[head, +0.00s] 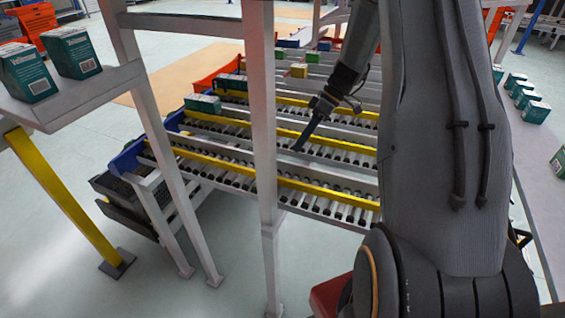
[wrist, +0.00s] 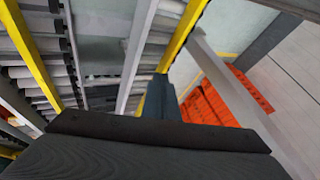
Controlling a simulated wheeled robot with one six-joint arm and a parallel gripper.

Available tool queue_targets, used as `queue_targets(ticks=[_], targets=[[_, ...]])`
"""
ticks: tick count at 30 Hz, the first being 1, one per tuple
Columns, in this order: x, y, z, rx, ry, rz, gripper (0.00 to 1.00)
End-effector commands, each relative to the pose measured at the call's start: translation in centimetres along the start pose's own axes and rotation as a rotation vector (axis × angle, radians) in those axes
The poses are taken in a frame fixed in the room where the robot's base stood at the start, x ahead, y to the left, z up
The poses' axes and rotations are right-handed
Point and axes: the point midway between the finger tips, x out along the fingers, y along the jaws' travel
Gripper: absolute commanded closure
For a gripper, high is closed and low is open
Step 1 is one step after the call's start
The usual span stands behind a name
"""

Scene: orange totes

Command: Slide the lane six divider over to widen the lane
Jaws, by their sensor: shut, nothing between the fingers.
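A flow rack of roller lanes fills the middle of the head view, with long yellow dividers (head: 225,165) (head: 240,128) and grey rails between them. No lane numbers are readable, so I cannot tell which divider is lane six's. My gripper (head: 298,149) is shut and empty, pointing down at a grey rail between two yellow dividers; I cannot tell whether it touches. In the wrist view, my gripper's dark fingers (wrist: 158,95) are together near the lower end of a yellow divider (wrist: 183,38). Another yellow divider (wrist: 30,45) runs at the left. My arm hides the lanes' right ends.
A grey upright post (head: 262,110) stands in front of the rack. Teal boxes (head: 72,52) sit on a shelf at upper left; more (head: 535,111) stand at right. A teal box (head: 203,104) lies in a lane.

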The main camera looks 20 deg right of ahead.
Motion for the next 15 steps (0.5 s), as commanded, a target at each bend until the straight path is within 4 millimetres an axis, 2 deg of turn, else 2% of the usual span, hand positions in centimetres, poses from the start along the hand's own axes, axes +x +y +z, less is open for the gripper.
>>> queue_targets(ticks=[8, 11, 15], targets=[[0.0, 0.1, 0.3, 0.006, 0.001, 0.003, 1.00], [0.7, 0.0, 0.2, 0.006, 0.001, 0.000, 1.00], [2.8, -0.2, 0.2, 0.005, -0.002, -0.002, 1.00]])
